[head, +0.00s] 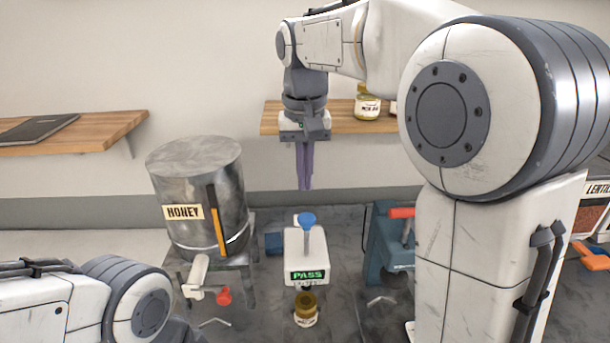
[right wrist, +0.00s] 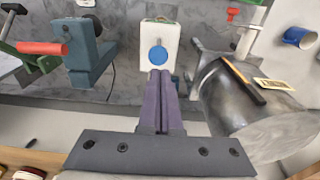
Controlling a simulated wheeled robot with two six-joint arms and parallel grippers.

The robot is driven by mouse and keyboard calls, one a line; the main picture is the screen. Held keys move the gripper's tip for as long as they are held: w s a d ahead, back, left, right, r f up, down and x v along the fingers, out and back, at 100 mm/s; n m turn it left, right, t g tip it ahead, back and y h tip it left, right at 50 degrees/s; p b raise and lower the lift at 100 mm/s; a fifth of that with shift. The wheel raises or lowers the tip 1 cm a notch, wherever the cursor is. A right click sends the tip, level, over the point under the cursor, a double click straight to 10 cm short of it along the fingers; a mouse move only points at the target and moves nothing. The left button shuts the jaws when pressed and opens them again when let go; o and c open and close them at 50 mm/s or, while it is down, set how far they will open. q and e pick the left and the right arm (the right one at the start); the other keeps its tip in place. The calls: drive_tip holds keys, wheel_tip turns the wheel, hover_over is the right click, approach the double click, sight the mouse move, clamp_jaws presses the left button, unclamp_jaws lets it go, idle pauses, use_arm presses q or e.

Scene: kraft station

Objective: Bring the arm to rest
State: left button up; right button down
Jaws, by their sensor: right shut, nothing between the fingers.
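My right arm reaches across the top of the head view. Its right gripper (head: 305,186) hangs down with the purple fingers together and nothing between them. It is above and behind the white device with the green PASS display (head: 304,256) in the picture. In the right wrist view the closed fingers (right wrist: 159,75) point toward the blue round top of that white device (right wrist: 158,32). A part of my left arm shows at the lower left of the head view, but its gripper is out of view.
A metal HONEY drum (head: 196,190) stands left of the white device. A small jar (head: 305,312) sits in front of it. A blue machine with a red handle (head: 388,240) is to the right. A wall shelf (head: 342,125) with a jar (head: 367,106) is behind the gripper.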

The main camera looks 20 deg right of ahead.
drive_tip(key=shift+s+r, duration=0.1)
drive_tip(key=shift+r, duration=0.25)
drive_tip(key=shift+f, duration=0.1)
